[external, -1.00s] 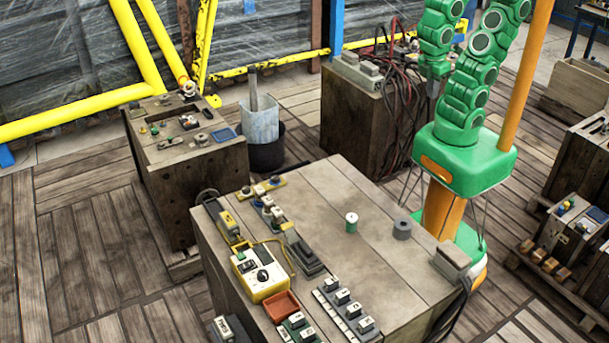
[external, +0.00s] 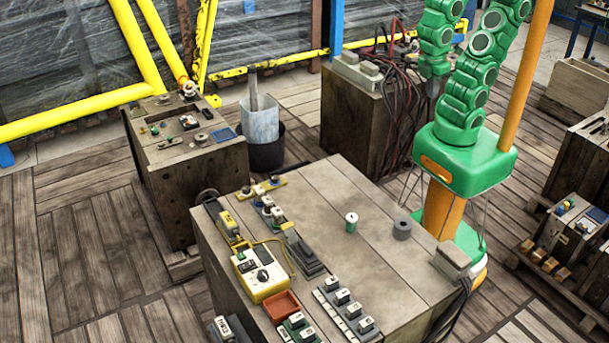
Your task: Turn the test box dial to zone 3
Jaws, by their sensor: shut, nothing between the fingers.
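The test box (external: 262,277) is a yellow case with a pale face, at the front left of the wooden block table. Its dial (external: 263,275) is a small dark round knob on that face. The zone markings are too small to read, so I cannot tell where the dial points. My gripper (external: 434,88) hangs pointing down beyond the table's far right side, small and partly lost against the dark cables. It is shut and empty, well away from the test box and touching nothing on the table.
A red tray (external: 282,306) sits just in front of the test box. A dark block (external: 304,254) lies to its right, with a switch strip (external: 343,312) nearer the front. A green-and-white spool (external: 351,222) and a grey cylinder (external: 402,229) stand farther back. The table's middle is clear.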

